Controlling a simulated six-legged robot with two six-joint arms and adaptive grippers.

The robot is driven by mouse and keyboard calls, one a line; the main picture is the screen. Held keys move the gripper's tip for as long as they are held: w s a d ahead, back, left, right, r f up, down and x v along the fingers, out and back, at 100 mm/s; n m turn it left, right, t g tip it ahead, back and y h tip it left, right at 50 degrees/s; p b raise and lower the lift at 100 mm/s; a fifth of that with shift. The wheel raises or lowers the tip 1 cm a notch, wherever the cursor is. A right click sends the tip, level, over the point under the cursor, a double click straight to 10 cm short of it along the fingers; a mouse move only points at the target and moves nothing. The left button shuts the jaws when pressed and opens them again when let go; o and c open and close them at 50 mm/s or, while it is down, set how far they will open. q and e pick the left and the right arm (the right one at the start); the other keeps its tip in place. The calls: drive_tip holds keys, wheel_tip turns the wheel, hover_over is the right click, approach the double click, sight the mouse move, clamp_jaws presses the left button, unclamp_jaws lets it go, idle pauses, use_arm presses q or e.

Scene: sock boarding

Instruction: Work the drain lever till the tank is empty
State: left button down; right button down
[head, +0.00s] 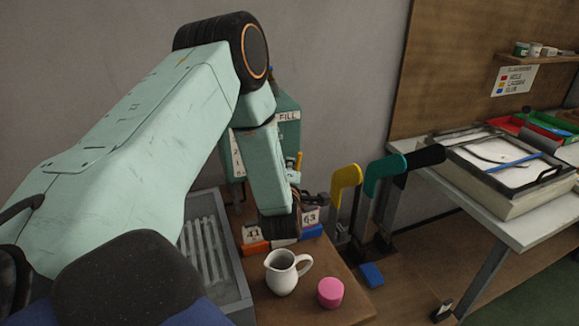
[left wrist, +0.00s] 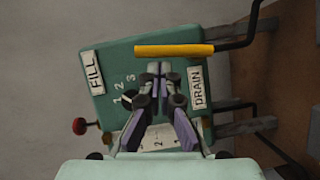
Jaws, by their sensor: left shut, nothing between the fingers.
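The teal tank (left wrist: 118,62) fills the middle of the left wrist view, with FILL and DRAIN labels and a 1-2-3 scale. A yellow bar handle (left wrist: 174,50) lies by the DRAIN label, joined to a dark crank; I take it for the drain lever. My left gripper (left wrist: 160,70) is shut and empty, its tips just below the bar in the picture; I cannot tell whether they touch it. The fingers partly cover the scale, so the level cannot be read. In the head view my arm hides most of the tank (head: 289,128). My right gripper is not in view.
A white jug (head: 282,273) and a pink cylinder (head: 330,292) stand on the wooden table. Number cards (head: 309,218) stand behind them. Yellow, teal and black tall handles (head: 346,178) rise at the right, beside a white-topped bench (head: 530,232).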

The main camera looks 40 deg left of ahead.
use_arm(q)
drive_tip(key=shift+w+d+m+b, duration=0.4)
drive_tip(key=shift+w+d+m, duration=0.1)
drive_tip(key=shift+w, duration=0.2)
drive_tip(key=shift+r, duration=0.1)
